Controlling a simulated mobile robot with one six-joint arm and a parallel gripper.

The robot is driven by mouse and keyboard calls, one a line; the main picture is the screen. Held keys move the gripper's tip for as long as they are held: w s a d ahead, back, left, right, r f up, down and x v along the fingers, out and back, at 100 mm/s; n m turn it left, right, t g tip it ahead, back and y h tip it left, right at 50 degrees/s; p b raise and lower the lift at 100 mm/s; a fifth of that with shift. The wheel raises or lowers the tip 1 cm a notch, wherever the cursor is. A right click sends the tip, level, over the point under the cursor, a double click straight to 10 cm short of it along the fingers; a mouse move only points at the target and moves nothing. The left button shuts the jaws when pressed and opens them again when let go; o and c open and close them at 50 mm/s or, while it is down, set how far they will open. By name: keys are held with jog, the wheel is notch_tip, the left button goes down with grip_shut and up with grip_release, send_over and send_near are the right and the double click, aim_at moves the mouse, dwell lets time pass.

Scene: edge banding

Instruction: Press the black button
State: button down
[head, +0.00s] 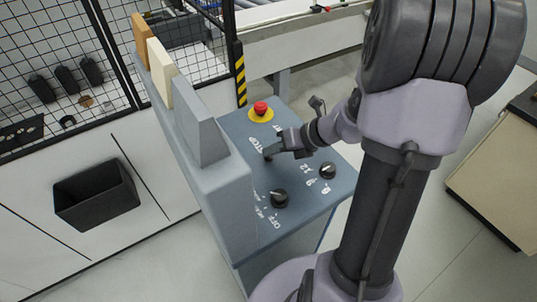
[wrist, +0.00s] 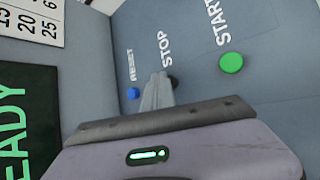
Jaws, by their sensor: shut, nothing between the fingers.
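The black button (wrist: 175,82) shows in the wrist view below the word STOP, between a blue and a green button. It is partly hidden behind the fingers. My gripper (wrist: 160,77) is shut and empty, with its tips over or just beside the black button. I cannot tell whether they touch it.
The blue RESET button (wrist: 133,93) and green START button (wrist: 231,63) flank the fingers. A red emergency button (head: 261,108) is at the panel's far end. Two black knobs (head: 279,198) (head: 327,170) are nearer. A raised grey housing (head: 222,195) borders the panel's left side.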

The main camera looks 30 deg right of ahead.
aim_at(272, 158)
jog(key=shift+r+p, duration=0.85)
jog(key=shift+p, duration=0.05)
jog(key=shift+r, duration=0.1)
notch_tip(272, 158, up, 5)
jog(key=p, duration=0.5)
dwell(0.3)
